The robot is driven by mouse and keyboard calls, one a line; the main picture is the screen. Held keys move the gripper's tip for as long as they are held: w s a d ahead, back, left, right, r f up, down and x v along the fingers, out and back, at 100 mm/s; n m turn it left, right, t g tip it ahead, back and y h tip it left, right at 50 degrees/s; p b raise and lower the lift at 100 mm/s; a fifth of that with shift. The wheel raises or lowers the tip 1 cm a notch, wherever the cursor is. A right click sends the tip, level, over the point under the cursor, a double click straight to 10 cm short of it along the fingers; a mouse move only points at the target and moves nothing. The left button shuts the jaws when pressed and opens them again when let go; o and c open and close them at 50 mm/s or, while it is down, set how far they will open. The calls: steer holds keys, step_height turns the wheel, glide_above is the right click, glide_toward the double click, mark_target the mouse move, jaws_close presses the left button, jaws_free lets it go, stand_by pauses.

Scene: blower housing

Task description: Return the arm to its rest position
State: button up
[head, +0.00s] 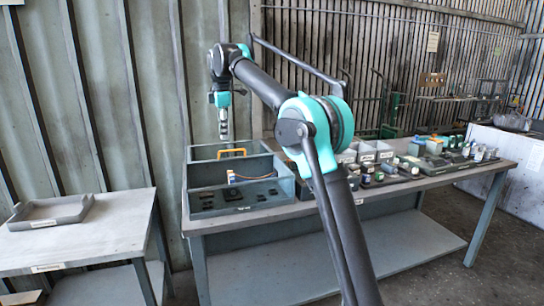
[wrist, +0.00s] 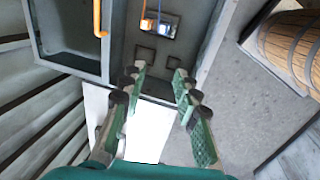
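My arm reaches over the workbench (head: 235,220) in the head view, bent at a teal joint. My gripper (head: 224,132) points down above the back left of a grey divided bin (head: 250,150). In the wrist view my gripper (wrist: 159,76) has its two green-padded fingers apart with nothing between them. The bin (wrist: 75,62) lies beyond the fingertips there. The lower part of my arm hides some of the bench middle.
An orange handle (head: 232,152) and an orange-and-dark part (head: 232,178) are at the bin. Several small boxes and parts crowd the bench's right side. A side table (head: 90,240) with a shallow tray (head: 50,212) stands left. A wooden barrel (wrist: 285,45) shows in the wrist view.

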steer(key=s+d+f+m, duration=0.4)
steer(key=d+f, duration=0.2)
steer(key=d, duration=0.2)
steer(key=s+d+f+m+t, duration=0.1)
steer(key=s+d+f+m, duration=0.3)
steer(key=d+f, duration=0.3)
steer(key=s+d+f+m, duration=0.4)
steer(key=d, duration=0.6)
steer(key=s+d+f+m, duration=0.4)
steer(key=s+d+f, duration=0.2)
steer(key=s+f, duration=0.4)
steer(key=s+d+f+m+t, duration=0.1)
steer(key=s+d+f+m, duration=0.4)
steer(key=s+f, duration=0.5)
steer(key=s+d, duration=0.1)
steer(key=s, duration=0.4)
steer(key=shift+s+m+h, duration=0.3)
steer(key=shift+s, duration=0.05)
